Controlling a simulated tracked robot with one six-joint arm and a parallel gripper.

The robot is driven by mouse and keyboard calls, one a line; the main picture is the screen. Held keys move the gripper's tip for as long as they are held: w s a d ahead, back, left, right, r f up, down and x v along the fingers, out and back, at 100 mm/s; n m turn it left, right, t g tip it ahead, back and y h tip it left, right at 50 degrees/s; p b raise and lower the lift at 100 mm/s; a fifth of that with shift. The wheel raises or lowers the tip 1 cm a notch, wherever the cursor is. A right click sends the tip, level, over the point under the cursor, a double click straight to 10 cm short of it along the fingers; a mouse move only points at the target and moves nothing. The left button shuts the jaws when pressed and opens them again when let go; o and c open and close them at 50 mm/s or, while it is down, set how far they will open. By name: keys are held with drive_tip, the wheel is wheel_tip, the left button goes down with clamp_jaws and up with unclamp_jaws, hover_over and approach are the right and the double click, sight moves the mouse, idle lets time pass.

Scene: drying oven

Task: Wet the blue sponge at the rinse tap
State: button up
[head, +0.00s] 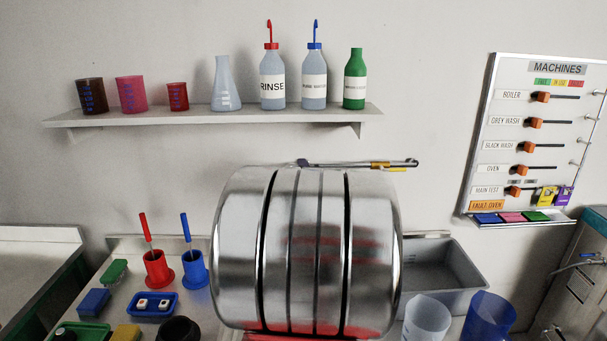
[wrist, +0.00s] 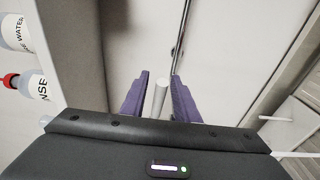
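The blue sponge (head: 94,301) looks like a plain blue block lying on the counter at the left of the head view, left of a small blue tray. My gripper (wrist: 158,82) shows in the wrist view with two purple fingers apart, facing the wall. A pale rod (wrist: 160,97) appears between them; I cannot tell whether it touches them. No sponge shows between the fingers. My gripper is not visible in the head view.
A wall shelf (head: 200,117) carries beakers, a flask and bottles; a rinse bottle (wrist: 27,84) shows near my gripper. A green sponge (head: 114,271), yellow sponge (head: 127,333), red holder (head: 157,268) and blue holder (head: 194,269) crowd the left counter. Its middle is hidden.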

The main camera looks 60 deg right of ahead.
drive_tip(key=v, duration=1.3)
drive_tip(key=shift+s+a, duration=0.25)
